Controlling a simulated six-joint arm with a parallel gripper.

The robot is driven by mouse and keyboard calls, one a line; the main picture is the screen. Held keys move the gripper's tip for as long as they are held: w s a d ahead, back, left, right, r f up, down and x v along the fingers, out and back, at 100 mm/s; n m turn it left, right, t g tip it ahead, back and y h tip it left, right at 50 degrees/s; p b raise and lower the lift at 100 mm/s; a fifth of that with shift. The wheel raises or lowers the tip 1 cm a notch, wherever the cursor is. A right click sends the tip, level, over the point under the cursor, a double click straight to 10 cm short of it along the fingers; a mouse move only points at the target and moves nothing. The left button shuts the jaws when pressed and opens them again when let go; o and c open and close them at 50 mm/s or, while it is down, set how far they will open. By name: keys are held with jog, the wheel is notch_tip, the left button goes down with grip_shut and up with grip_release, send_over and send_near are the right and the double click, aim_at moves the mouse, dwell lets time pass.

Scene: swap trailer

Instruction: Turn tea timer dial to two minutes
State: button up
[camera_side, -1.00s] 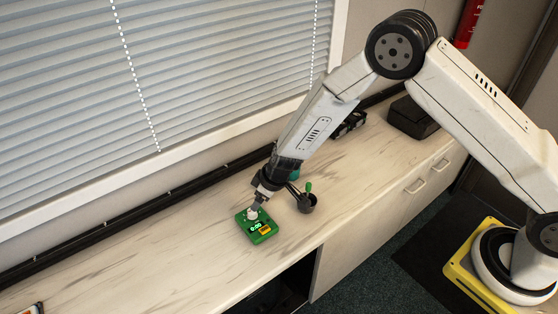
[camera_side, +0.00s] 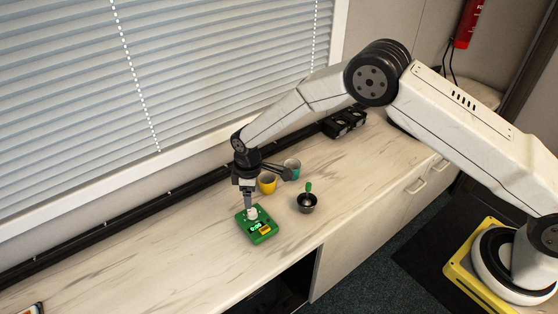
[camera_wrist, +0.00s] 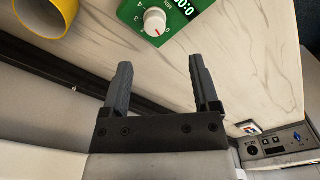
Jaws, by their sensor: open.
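The green tea timer (camera_side: 264,232) lies on the counter, with a lit display and a white dial (camera_side: 252,213) on its upper left part. In the wrist view the timer (camera_wrist: 137,15) is cut off by the top edge, and its dial (camera_wrist: 155,21) has a red pointer mark and a printed scale around it. The display digits are only partly readable. My gripper (camera_side: 249,205) points down just above the dial in the side view. In the wrist view its two fingers (camera_wrist: 163,80) are apart with nothing between them, and the dial lies beyond the fingertips.
A yellow cup (camera_side: 267,184) and a teal cup (camera_side: 292,169) stand behind the timer. A dark bowl (camera_side: 307,204) with a green-handled item is to its right. A black rail (camera_side: 120,222) runs along the wall.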

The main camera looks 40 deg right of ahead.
aim_at(252, 211)
jog(key=shift+w+d+r, duration=0.1)
jog(key=shift+d, duration=0.1)
jog(key=shift+f, duration=3.9)
grip_shut()
